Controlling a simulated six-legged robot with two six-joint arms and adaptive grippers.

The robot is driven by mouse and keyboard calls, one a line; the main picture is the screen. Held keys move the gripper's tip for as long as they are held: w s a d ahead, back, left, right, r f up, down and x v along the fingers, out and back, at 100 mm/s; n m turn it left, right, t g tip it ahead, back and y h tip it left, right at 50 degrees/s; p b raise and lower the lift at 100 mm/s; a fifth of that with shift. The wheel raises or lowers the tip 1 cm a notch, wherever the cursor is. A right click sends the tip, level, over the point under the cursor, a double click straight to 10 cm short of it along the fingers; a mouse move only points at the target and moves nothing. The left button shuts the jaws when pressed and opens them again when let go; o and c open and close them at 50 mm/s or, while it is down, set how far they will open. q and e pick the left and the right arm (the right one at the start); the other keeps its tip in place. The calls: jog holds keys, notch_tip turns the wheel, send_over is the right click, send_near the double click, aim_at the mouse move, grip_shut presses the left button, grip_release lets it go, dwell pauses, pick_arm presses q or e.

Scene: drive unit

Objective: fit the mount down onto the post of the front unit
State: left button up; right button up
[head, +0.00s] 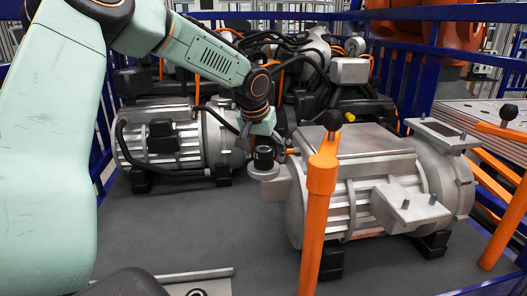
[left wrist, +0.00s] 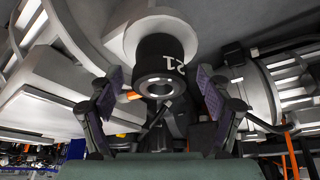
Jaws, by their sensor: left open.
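The front unit (head: 375,180) is a large silver ribbed drive housing at the right of the head view. The mount, a short black cylinder (head: 263,158), stands upright at its left end on a pale round boss (head: 265,174). In the left wrist view the mount (left wrist: 160,65) bears the number 21, shows an open bore, and meets the pale boss (left wrist: 150,25). The post itself is hidden. My left gripper (head: 265,141) is at the mount from above. Its fingers (left wrist: 159,80) are open on either side of the mount, with gaps visible. My right gripper is not in view.
An orange pole (head: 318,195) with a black knob stands in front of the front unit; another (head: 512,190) is at the right. A second silver unit (head: 165,140) sits behind left. Cables and machinery fill the back. Grey floor (head: 200,230) is clear in front left.

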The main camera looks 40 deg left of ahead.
pick_arm(q)
jog(key=v, duration=1.2)
notch_tip(320, 180, up, 6)
jog(key=p, duration=0.4)
jog(key=shift+f, duration=0.1)
dwell(0.4)
